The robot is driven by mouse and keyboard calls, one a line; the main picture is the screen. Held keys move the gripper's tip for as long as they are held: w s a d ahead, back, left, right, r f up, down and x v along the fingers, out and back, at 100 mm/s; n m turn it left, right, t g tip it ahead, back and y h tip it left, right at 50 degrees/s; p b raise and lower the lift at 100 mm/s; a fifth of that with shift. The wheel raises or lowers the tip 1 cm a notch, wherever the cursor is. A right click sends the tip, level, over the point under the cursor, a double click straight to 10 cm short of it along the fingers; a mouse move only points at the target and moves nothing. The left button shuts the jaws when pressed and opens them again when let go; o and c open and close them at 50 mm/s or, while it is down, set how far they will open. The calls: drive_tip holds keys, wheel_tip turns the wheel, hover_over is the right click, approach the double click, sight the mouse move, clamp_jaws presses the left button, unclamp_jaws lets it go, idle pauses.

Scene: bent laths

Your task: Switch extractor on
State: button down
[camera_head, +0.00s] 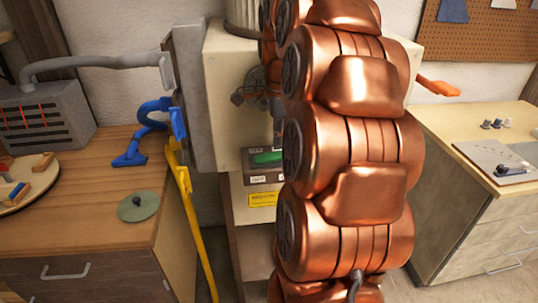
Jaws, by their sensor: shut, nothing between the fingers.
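A cream machine cabinet (225,75) stands in the middle, mostly behind my copper arm. On its front is a dark switch box (257,172) with a green button (267,157) and small white labels too small to read surely. The button's right end is close to my arm's edge. Which part is the extractor itself I cannot tell; a grey slotted box (45,118) with a hose (95,63) stands at left.
A wooden bench (90,215) at left holds a blue clamp-like tool (150,130) and a green disc (138,206). A yellow bar (190,220) leans at its edge. An orange handle (438,87) juts out right of my arm. A drawer cabinet (490,225) stands at right.

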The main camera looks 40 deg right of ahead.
sight(278, 154)
drive_tip(key=shift+f+b, duration=0.8)
drive_tip(key=shift+f, duration=0.45)
idle(1.2)
drive_tip(key=shift+r, duration=0.15)
drive_tip(key=shift+r+p, duration=0.9)
drive_tip(key=shift+r, duration=2.5)
